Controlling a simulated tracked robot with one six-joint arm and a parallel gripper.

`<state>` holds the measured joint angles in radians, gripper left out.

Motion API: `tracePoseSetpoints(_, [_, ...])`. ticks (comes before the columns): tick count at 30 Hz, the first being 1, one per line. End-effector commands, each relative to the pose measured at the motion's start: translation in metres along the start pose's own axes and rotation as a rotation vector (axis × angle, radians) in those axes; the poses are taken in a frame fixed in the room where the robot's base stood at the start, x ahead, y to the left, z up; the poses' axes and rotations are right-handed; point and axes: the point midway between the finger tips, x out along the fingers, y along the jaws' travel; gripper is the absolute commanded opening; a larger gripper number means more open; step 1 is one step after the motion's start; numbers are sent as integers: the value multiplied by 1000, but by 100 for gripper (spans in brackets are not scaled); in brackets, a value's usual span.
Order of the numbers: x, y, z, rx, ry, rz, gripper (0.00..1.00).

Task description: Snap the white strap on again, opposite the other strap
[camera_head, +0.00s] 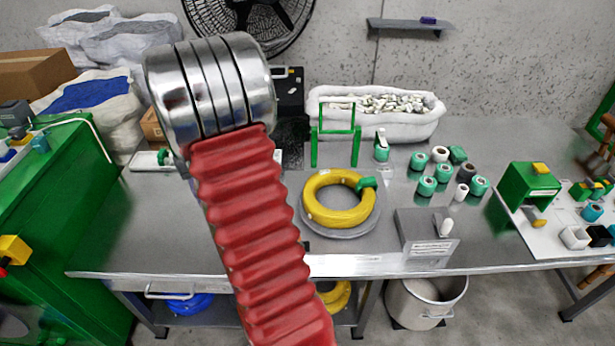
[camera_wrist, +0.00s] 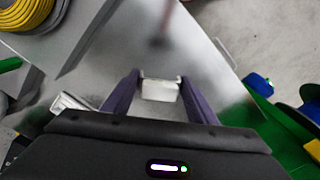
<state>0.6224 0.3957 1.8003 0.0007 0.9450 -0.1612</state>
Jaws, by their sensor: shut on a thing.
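In the wrist view my gripper (camera_wrist: 159,82) has its two purple fingers closed on a small white piece, which looks like the white strap (camera_wrist: 160,90). It is held above the grey metal bench. In the head view my gripper is hidden behind my red-sleeved arm. The yellow cable coil (camera_head: 325,213) lies on a round grey plate (camera_head: 352,233) at the bench's middle, with a green piece (camera_head: 366,183) at its upper right. Part of the coil shows at the wrist view's top left (camera_wrist: 30,13). I cannot make out the other strap clearly.
A grey stand with a white knob (camera_head: 425,225) is right of the coil. A green frame (camera_head: 335,150) and a white bin of pale pieces (camera_head: 375,115) stand behind. Several green, black and white rolls (camera_head: 443,172) are at right. A green cabinet (camera_head: 70,210) is at left.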

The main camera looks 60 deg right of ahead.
Motion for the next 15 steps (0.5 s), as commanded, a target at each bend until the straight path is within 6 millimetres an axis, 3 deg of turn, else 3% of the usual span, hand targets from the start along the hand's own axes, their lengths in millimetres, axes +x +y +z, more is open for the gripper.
tracePoseSetpoints(3, [0, 43, 10, 63, 0, 0, 29])
tracePoseSetpoints(15, [-1, 172, 64, 256, -1, 0, 29])
